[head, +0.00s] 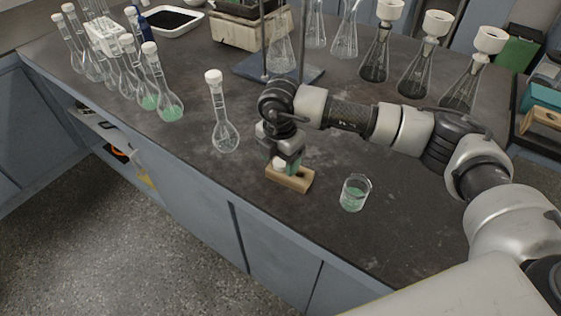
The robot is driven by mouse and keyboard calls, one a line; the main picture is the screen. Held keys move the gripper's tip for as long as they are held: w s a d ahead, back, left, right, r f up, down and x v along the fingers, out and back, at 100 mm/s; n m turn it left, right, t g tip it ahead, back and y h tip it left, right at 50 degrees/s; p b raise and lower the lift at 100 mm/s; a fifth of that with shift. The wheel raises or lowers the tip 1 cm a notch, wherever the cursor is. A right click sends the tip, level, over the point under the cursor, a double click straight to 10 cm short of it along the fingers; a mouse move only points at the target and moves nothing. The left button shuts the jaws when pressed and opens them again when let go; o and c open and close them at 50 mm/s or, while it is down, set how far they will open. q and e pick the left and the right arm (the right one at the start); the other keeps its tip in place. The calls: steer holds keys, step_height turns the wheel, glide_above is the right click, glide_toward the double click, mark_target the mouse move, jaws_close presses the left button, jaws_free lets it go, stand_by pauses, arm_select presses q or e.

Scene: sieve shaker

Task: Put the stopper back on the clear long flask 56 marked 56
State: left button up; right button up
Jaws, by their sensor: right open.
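A clear long-necked flask (225,135) stands upright on the dark bench, left of my right gripper. A white cap or stopper (213,77) shows at the top of its neck; no number is readable. My right gripper (283,162) points down over a small wooden block (290,180), with its fingers open. A small white piece (279,164), perhaps a stopper, shows at the fingers above the block; the fingers partly hide it, and I cannot tell whether they touch it. My left gripper is not in view.
A beaker with green liquid (354,193) stands right of the block. Several white-capped flasks (168,106) stand at the back left. A stand base (308,75) and conical flasks with white funnels (420,75) are behind my right arm. The bench front is clear.

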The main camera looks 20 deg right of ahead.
mark_target(280, 161)
steer(key=shift+f, duration=0.15)
steer(key=c, duration=1)
steer(key=shift+r, duration=0.7)
step_height(280, 161, up, 2)
steer(key=shift+r, duration=0.25)
steer(key=s+a+r+b, duration=0.1)
steer(key=s+a+r, duration=0.6)
steer(key=s, duration=0.2)
steer(key=shift+s+a, duration=0.1)
